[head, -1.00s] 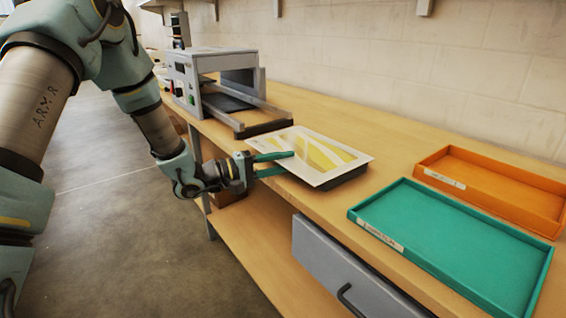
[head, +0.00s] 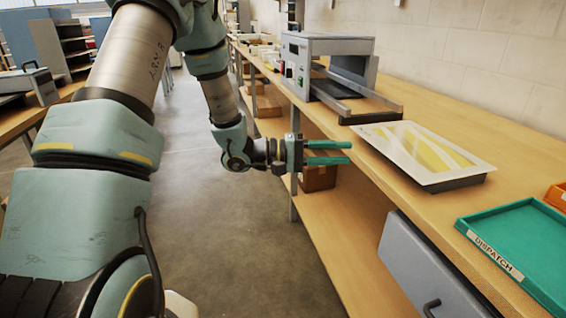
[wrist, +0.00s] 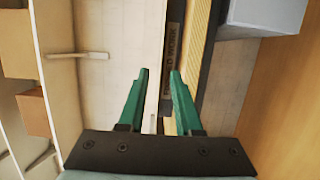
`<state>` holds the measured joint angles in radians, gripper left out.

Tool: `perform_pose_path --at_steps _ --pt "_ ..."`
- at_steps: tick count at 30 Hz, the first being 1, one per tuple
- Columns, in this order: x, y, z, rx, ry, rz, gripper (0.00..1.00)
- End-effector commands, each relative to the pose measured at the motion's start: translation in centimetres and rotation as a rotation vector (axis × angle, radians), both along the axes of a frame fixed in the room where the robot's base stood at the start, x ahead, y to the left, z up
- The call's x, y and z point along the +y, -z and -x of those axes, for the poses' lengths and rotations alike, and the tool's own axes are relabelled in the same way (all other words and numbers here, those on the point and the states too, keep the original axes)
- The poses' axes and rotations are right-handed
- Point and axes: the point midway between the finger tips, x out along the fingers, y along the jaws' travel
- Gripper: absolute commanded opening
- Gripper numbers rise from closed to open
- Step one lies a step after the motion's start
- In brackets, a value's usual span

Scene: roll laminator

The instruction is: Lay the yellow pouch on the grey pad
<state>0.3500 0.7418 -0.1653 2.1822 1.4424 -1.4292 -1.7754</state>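The yellow pouch (head: 422,150), a pale sheet with yellow shapes on it, lies flat on the grey pad (head: 457,184) on the bench in the head view. The pad's dark front side shows under the pouch's near edge; its top is hidden. My gripper (head: 350,152) hangs off the bench's front edge, left of the pouch and apart from it. In the wrist view, the green fingers of my gripper (wrist: 159,72) are parted with nothing held between them.
The laminator (head: 322,65) stands behind the pouch on the bench (head: 515,130). A teal tray (head: 515,250) marked DISPATCH and an orange tray (head: 556,196) are at the right. A grey drawer (head: 420,262) is below the bench top. Open floor lies left of the bench.

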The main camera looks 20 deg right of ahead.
Motion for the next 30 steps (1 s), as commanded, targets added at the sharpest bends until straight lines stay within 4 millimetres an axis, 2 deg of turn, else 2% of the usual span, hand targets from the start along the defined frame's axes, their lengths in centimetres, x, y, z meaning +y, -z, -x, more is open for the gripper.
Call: perform_pose_path --at_steps 4,6,8,11,12,14,15,17,18,20,21,23,24,27,30 --pt "0.0 0.0 -0.2 -0.01 -0.009 -0.004 0.33" --pt "0.2 0.2 -1.2 -0.058 -0.052 -0.025 0.33" --pt "0.6 0.5 -2.9 -0.142 -0.126 -0.067 0.33" --pt "2.7 1.4 -7.6 -0.353 -0.311 -0.207 0.33" --pt "4.5 1.8 -9.9 -0.448 -0.393 -0.293 0.33" --pt "7.9 2.3 -12.9 -0.578 -0.501 -0.446 0.33" --pt "10.6 2.7 -14.5 -0.649 -0.56 -0.558 0.33" --pt "15.2 3.0 -16.1 -0.728 -0.621 -0.736 0.33" --pt "18.4 3.2 -16.5 -0.763 -0.644 -0.857 0.33" --pt "23.2 3.5 -16.2 -0.782 -0.653 -1.036 0.33" --pt "26.2 3.6 -15.3 -0.773 -0.642 -1.148 0.33" --pt "30.2 3.8 -13.3 -0.736 -0.601 -1.292 0.33" --pt "32.3 3.8 -11.6 -0.699 -0.563 -1.367 0.33" --pt "35.8 3.9 -7.0 -0.59 -0.454 -1.482 0.33" --pt "37.3 3.8 -3.2 -0.499 -0.362 -1.516 0.33"
